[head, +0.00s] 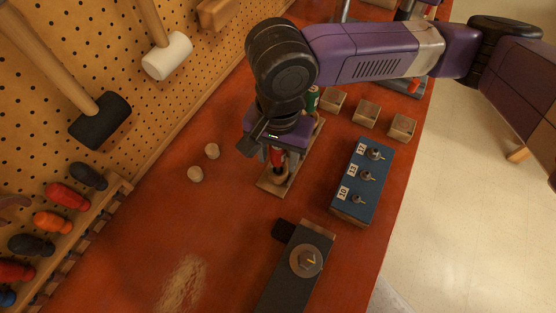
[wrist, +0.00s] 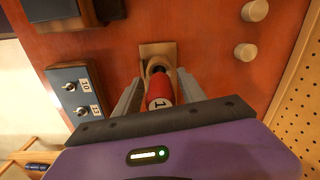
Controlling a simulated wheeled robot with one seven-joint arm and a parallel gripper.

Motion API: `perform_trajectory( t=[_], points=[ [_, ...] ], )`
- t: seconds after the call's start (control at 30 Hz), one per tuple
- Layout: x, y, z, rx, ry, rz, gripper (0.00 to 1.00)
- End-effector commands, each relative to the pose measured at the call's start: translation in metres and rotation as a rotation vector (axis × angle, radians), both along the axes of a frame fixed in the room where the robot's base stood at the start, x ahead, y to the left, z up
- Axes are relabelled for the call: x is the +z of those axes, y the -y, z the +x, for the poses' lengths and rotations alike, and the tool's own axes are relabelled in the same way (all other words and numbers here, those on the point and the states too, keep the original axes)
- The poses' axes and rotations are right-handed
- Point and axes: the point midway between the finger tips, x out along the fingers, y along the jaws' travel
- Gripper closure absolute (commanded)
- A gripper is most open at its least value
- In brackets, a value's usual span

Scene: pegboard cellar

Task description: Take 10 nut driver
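A red-handled driver (wrist: 160,92) stands upright in a small wooden rack (wrist: 146,50). Its end cap carries a label of which only a "1" can be made out, so I cannot tell its size. My gripper (wrist: 160,80) points down with one finger on each side of the red handle, and slim gaps show between fingers and handle. In the head view my gripper (head: 277,160) hides most of the wooden rack (head: 268,187). A green-handled driver (head: 312,98) stands behind it, by the rack's far end.
A dark fixture (head: 285,280) is at the front. Two pale round pegs (head: 195,174) lie left, before the pegboard (head: 60,50).

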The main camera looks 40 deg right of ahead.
Motion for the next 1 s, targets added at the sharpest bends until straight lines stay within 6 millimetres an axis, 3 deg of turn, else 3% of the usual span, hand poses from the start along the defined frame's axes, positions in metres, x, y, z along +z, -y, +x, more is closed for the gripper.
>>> perform_trajectory(
  t=[0.03,0.2,0.23,0.67,0.87,1.0],
  points=[
    [0.0,0.0,0.0,0.0,0.0,0.0,0.65],
    [0.0,0.0,0.0,0.0,0.0,0.0,0.98],
    [0.0,0.0,0.0,0.0,0.0,0.0,1.0],
    [0.006,0.0,0.0,0.001,0.001,0.001,1.0],
    [0.029,0.0,0.0,0.002,0.002,0.0,1.0],
    [0.056,0.0,0.001,0.001,0.003,-0.001,1.0]
  ],
)
